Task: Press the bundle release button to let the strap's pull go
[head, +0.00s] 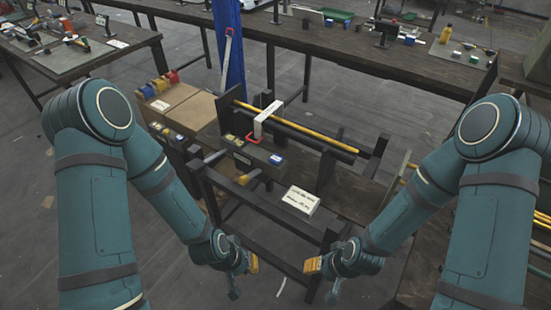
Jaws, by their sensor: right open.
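A bundle of long yellow rods (310,135) lies on a dark rack in the middle of the head view. A white strap piece (267,118) crosses over the bundle, with a red handle (253,139) at its lower end. A dark box (252,153) in front of the bundle carries small yellow and blue parts; I cannot tell which one is the release button. My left gripper (244,277) hangs below and in front of the rack, its fingers spread and empty. My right gripper (322,280) is open and empty to its right, apart from the bundle.
A white label card (300,199) lies on the rack's front right. A blue post (228,50) rises behind the rack. A long dark workbench (300,38) runs across the back.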

